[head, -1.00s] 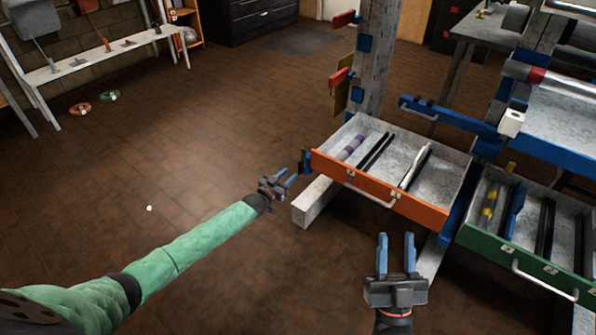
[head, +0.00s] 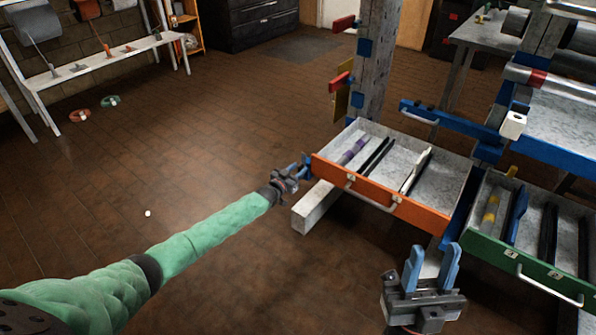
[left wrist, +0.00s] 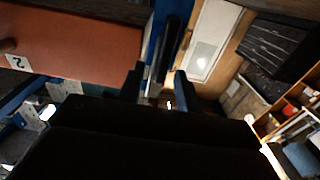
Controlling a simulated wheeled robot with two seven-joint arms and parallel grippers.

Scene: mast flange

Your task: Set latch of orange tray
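The orange tray (head: 385,195) is an open drawer with an orange front and a pale handle; its front also shows in the left wrist view (left wrist: 85,45). The small blue latch at its left front corner is mostly hidden by my left gripper in the head view. In the left wrist view the blue and black latch (left wrist: 166,45) stands between the fingertips. My left gripper (head: 302,168) is open around the latch, with a small gap visible; contact cannot be told. My right gripper (head: 435,254) is open and empty in front of the trays.
A green tray (head: 520,262) stands open to the right. A wooden post (head: 376,70) with red and blue fittings rises behind the orange tray. A pale beam (head: 315,207) lies below its left corner.

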